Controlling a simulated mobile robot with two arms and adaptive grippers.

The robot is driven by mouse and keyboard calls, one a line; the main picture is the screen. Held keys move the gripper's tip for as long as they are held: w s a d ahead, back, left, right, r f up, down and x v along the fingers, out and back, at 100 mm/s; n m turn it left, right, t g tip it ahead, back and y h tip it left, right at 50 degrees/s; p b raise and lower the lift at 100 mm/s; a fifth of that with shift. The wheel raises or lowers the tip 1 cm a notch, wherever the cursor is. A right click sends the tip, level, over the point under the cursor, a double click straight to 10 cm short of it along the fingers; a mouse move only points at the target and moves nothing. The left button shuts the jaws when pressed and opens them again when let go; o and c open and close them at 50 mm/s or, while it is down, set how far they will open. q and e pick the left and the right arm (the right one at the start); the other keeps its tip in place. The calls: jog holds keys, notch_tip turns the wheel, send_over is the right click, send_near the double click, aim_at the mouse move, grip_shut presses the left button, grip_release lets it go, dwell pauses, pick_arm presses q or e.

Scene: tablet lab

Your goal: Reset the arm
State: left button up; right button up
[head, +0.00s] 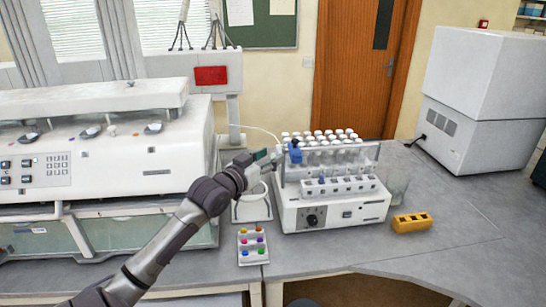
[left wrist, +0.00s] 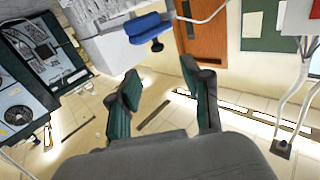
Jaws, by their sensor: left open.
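My left arm (head: 170,243) reaches in from the lower left in the head view. Its gripper (head: 268,160) is at the left side of the white tube machine, level with its rack of tubes. In the left wrist view the two green-padded fingers (left wrist: 160,82) are spread apart with nothing between them. A blue part (head: 295,152) on the machine is close to the right of the gripper; a blue piece (left wrist: 148,28) also shows beyond the fingers in the left wrist view. My right gripper is not in view.
The white tube machine (head: 345,215) holds several white-capped tubes. A large white instrument (head: 150,150) stands on the left. A small tray with coloured pieces (head: 253,256), a yellow block (head: 412,222) and a glass beaker (head: 396,187) are on the bench. The bench is clear at right (head: 460,235).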

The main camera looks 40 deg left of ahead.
pick_arm(q)
jog(key=s+d+f+m+g+h, duration=0.1)
jog(key=s+d+f+g, duration=0.35)
jog(key=d+f, duration=0.4)
jog(key=s+d+f+m+g+h, duration=0.1)
jog(key=s+d+f+g, duration=0.35)
jog(key=f, duration=0.75)
jog(key=s+d+f+m+g, duration=0.1)
jog(key=s+d+f+g, duration=0.25)
jog(key=s+d, duration=0.55)
jog(key=s+d+f+g, duration=0.2)
jog(key=s+d+f, duration=0.35)
jog(key=s, duration=0.75)
notch_tip(320, 180, down, 29)
jog(key=s+g+b, duration=0.1)
jog(key=s+b, duration=0.1)
jog(key=s+a+f+g+b, duration=0.1)
jog(key=s+a+f+b, duration=0.1)
jog(key=s+f, duration=1.3)
jog(key=shift+s+a+f, duration=0.3)
jog(key=shift+a, duration=0.15)
